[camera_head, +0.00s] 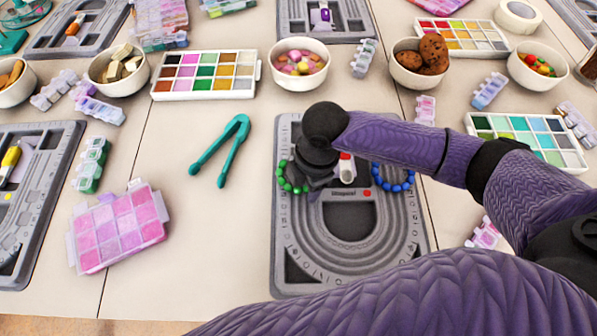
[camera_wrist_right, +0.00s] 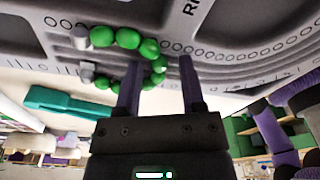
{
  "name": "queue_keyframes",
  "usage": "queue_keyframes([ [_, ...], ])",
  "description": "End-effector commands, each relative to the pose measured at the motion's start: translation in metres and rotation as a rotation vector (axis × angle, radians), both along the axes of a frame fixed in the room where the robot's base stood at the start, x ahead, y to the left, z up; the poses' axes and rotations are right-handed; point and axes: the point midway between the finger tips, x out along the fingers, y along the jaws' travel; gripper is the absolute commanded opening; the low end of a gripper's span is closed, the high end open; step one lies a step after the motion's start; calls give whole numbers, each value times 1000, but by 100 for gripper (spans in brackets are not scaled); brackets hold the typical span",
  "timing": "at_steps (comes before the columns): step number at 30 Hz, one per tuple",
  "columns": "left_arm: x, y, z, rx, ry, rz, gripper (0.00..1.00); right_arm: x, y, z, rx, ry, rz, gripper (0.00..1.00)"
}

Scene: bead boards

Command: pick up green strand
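The green strand (camera_head: 291,180) is a curved row of round green beads at the left side of the grey bead board (camera_head: 350,257). A blue strand (camera_head: 392,179) lies at the board's right side. My right gripper is over the upper part of the board, its fingers mostly hidden by my own wrist in the head view. In the right wrist view, its two fingers (camera_wrist_right: 160,82) are apart. The green strand (camera_wrist_right: 127,38) curves around the tip of the left finger, with a few beads showing between the fingers. I cannot tell whether they touch. My left gripper is not in view.
Teal tweezers (camera_head: 222,150) lie left of the board, and a pink bead box (camera_head: 118,228) is farther left. A bead palette (camera_head: 206,74) and a candy bowl (camera_head: 299,64) stand behind. The table just left of the board is clear.

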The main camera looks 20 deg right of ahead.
Motion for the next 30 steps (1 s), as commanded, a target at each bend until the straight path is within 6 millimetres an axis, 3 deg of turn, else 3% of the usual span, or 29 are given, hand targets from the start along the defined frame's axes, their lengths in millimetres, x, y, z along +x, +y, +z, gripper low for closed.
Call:
queue_keyframes([
  [1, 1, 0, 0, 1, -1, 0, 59, 0, 0, 0, 0, 0, 0, 39],
  [6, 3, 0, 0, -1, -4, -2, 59, 0, 0, 0, 0, 0, 0, 3],
  [7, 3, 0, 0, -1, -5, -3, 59, 0, 0, 0, 0, 0, 0, 0],
  [18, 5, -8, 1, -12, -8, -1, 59, 0, 0, 4, 0, -1, 0, 0],
  [20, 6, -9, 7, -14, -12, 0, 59, 1, 0, 14, 0, -4, 0, 0],
  [27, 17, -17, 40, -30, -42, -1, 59, 1, 0, 80, 2, -6, -1, 0],
  [30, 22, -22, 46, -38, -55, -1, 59, 1, 0, 96, 1, -4, -1, 0],
])
